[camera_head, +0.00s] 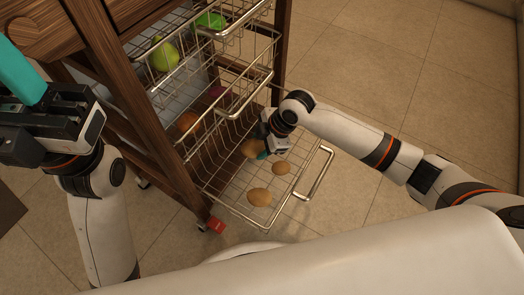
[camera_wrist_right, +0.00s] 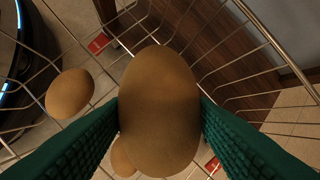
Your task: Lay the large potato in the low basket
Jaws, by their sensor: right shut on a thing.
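My right gripper (camera_head: 261,153) is shut on a large brown potato (camera_head: 250,147) over the pulled-out low basket (camera_head: 235,208). In the right wrist view the large potato (camera_wrist_right: 160,110) sits between the two green fingers, with basket wires around it. I cannot tell whether it touches the basket floor. Two smaller potatoes lie in the basket, one near the front (camera_head: 259,197) and one near the handle (camera_head: 281,167). My left gripper (camera_head: 18,70) is raised at the far left, away from the basket; its finger gap cannot be made out.
A wooden trolley (camera_head: 113,75) holds wire baskets above the low one. A higher basket holds a green fruit (camera_head: 164,55) and a bright green item (camera_head: 211,20). A middle basket holds an orange-brown item (camera_head: 187,122) and a dark red one (camera_head: 216,92). Tiled floor at right is clear.

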